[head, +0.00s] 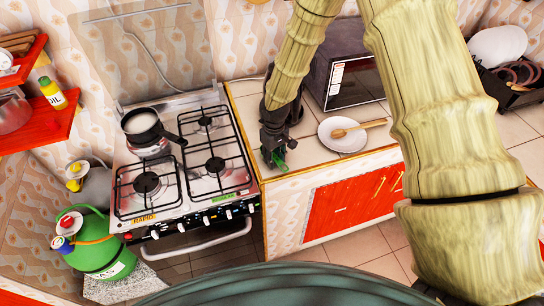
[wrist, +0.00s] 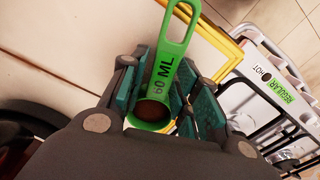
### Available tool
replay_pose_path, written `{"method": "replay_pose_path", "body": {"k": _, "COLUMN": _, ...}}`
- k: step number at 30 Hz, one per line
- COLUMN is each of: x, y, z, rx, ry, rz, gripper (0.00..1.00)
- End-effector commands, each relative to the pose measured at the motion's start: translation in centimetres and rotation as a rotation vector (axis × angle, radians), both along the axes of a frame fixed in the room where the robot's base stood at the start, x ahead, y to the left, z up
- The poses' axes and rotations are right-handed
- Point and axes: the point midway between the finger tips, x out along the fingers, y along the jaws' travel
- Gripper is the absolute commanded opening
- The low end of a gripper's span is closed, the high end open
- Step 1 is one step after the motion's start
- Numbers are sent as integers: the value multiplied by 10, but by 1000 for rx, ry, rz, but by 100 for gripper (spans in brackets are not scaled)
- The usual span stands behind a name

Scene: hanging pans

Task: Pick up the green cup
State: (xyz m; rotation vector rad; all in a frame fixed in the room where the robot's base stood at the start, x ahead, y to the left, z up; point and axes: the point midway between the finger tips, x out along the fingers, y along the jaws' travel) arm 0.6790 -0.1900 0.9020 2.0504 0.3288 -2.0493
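The green cup is a small measuring cup with a long looped handle marked "60 ML". In the wrist view the green cup (wrist: 157,126) sits between the teal pads of my gripper (wrist: 170,95), its dark-looking bowl near the palm and its handle pointing away. The pads flank the bowl closely on both sides; whether they press on it is unclear. In the head view my gripper (head: 273,146) points down at the counter's left front, and part of the green cup (head: 279,161) shows at its fingertips. The rest of the cup is hidden by the gripper.
The stove (head: 187,176) with a dark pan (head: 142,125) is just left of the gripper. A white plate (head: 342,143) with a wooden spoon (head: 358,128) lies to the right, before a microwave (head: 350,82). The counter's yellow edge (wrist: 217,38) is close to the cup.

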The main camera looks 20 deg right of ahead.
Motion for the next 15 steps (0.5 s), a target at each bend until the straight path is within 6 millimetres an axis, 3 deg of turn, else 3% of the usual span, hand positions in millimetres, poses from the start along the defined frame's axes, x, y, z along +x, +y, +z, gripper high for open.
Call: {"method": "replay_pose_path", "body": {"k": 15, "x": 0, "y": 0, "z": 0, "rx": 0, "ry": 0, "rz": 0, "gripper": 0}}
